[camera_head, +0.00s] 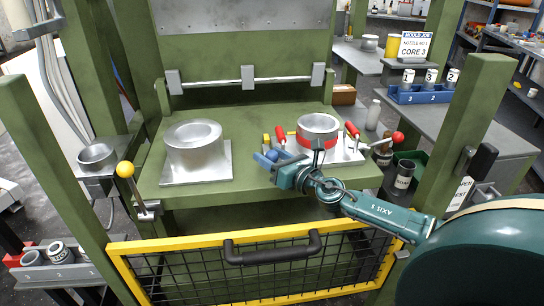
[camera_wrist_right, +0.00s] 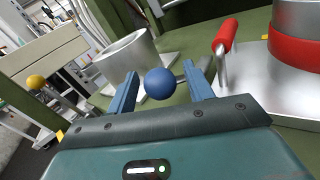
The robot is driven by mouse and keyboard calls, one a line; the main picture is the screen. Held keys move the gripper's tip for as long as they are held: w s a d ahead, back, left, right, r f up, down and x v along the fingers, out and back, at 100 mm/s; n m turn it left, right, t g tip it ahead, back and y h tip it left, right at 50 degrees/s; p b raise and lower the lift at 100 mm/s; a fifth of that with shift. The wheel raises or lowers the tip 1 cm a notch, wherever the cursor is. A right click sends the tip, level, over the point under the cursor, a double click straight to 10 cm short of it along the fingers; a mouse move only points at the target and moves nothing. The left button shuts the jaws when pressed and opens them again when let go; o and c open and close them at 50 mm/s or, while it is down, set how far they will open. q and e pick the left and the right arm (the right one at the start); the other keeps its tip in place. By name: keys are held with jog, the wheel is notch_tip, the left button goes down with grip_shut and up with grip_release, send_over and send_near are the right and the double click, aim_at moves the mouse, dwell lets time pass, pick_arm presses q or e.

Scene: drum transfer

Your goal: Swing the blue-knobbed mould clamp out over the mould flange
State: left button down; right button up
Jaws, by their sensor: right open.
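The blue knob (camera_head: 272,155) is a small ball at the front left of the right-hand mould. It shows large in the right wrist view (camera_wrist_right: 160,83). My right gripper (camera_head: 264,159) is open, its two blue fingers on either side of the knob in the wrist view (camera_wrist_right: 163,88); I cannot tell whether they touch it. The clamp's arm is mostly hidden behind my gripper. The mould (camera_head: 318,124) is a silver cylinder with a red band, on a silver plate; its lower front is partly hidden by my wrist. My left gripper is not in view.
Red-handled clamps (camera_head: 281,135) stand close to the mould, with a red ball lever (camera_head: 398,137) farther right. A second silver cylinder (camera_head: 193,147) sits on the left. A yellow-framed mesh gate (camera_head: 262,262) and a yellow-knobbed lever (camera_head: 125,170) are in front.

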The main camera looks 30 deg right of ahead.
jog(key=shift+c, duration=0.3)
grip_shut()
jog(key=shift+a, duration=0.1)
